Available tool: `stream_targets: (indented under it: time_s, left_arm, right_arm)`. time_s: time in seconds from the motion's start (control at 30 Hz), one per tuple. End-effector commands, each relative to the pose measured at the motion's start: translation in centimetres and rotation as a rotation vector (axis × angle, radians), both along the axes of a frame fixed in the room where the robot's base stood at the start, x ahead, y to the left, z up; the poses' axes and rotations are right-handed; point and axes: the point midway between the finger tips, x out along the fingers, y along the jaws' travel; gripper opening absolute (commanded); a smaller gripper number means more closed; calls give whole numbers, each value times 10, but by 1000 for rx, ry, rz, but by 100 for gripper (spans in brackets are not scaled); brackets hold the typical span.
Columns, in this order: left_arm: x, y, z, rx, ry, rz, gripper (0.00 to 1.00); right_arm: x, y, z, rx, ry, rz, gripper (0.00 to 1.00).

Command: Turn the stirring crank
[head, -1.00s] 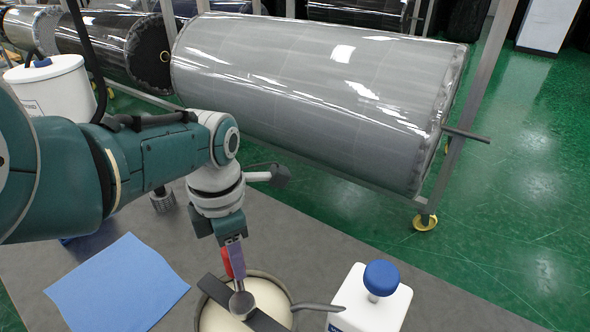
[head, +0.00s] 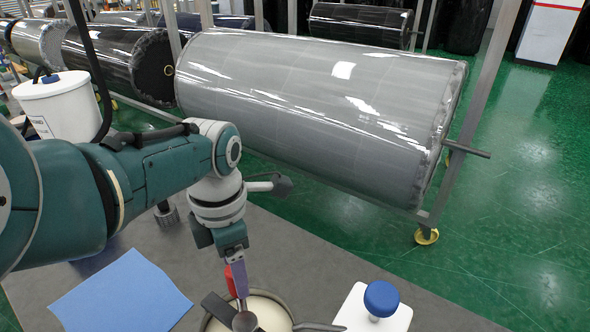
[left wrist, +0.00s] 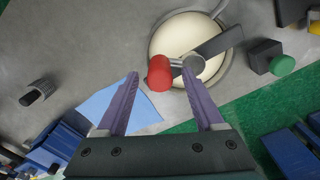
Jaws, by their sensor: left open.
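The stirring crank has a red handle (head: 230,281) and a grey hub (head: 245,321) on a dark bar across a round pot of cream-coloured liquid (head: 272,312). In the left wrist view the red handle (left wrist: 159,73) stands between the tips of my open left gripper (left wrist: 161,75), and the hub (left wrist: 193,61) lies beside the right fingertip. Whether either finger touches the handle I cannot tell. In the head view my left gripper (head: 240,285) points down at the crank, its purple finger beside the handle. The pot's lower part is cut off. My right gripper is not in view.
A blue cloth (head: 120,293) lies on the grey table (head: 300,262) left of the pot. A large wrapped roll (head: 315,105) on a rack is behind the table.

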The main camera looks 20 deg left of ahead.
Motion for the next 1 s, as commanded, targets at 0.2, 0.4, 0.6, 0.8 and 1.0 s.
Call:
stream_targets:
  time_s: [0.2, 0.4, 0.6, 0.8, 1.0]
  left_arm:
    - [0, 0, 52, 0, -3, 0, 69]
    - [0, 0, 71, 1, -1, -1, 69]
    - [0, 0, 74, 1, 1, -1, 69]
    - [0, 0, 74, 1, 1, -1, 69]
    - [0, 0, 74, 0, 0, -1, 69]
  right_arm:
    - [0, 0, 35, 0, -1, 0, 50]
    - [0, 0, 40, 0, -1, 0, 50]
    - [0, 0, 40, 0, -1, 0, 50]
    - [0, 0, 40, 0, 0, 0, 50]
    - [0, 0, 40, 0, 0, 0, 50]
